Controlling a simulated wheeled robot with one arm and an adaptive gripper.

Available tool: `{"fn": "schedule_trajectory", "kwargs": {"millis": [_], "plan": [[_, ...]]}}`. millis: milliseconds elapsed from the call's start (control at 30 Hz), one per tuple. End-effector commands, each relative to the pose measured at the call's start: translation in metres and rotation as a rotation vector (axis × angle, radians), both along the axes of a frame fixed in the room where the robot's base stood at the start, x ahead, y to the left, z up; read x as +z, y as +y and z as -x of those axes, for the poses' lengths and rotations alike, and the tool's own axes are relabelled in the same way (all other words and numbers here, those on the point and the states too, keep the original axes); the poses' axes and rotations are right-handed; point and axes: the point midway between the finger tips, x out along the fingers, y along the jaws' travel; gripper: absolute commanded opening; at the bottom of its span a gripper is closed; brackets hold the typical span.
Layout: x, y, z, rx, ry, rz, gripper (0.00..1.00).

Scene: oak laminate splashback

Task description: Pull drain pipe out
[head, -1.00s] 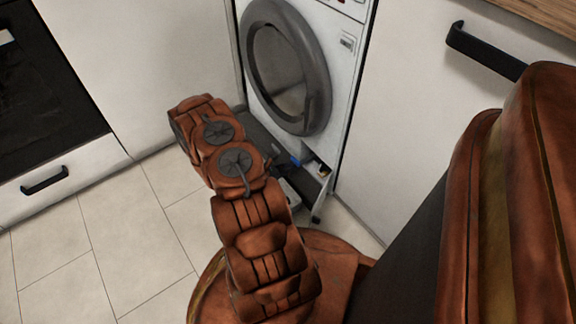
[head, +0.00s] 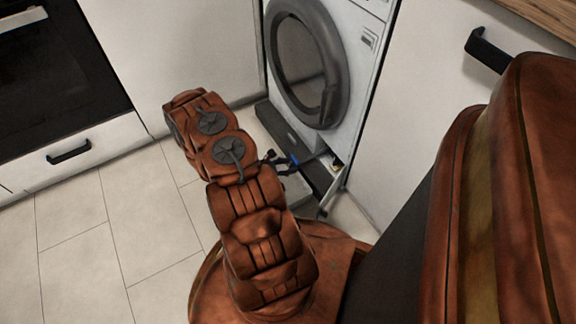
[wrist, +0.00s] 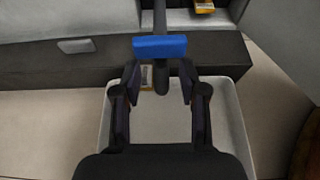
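The drain pipe (wrist: 161,82) is a dark tube with a blue piece (wrist: 160,47) across it, coming out of the opening at the bottom of the washing machine (head: 352,62). In the head view my gripper (head: 279,162) is small and dark beside the machine's base. Whether anything touches the pipe cannot be told.
A white tray (wrist: 232,125) lies on the floor beneath the pipe and my gripper. A dark plinth (wrist: 50,69) runs along the machine's base. A small yellow item (wrist: 204,7) sits inside the opening. Tiled floor (head: 150,215) is clear at left.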

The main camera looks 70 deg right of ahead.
Motion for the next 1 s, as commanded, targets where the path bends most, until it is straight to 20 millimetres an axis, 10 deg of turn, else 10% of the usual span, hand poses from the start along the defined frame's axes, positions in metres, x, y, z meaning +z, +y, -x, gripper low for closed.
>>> {"fn": "schedule_trajectory", "kwargs": {"millis": [433, 1000], "plan": [[0.005, 0.008, -0.008, 0.002, 0.0, 0.0, 0.44], [0.038, 0.071, -0.058, 0.002, 0.001, 0.001, 0.44]]}}
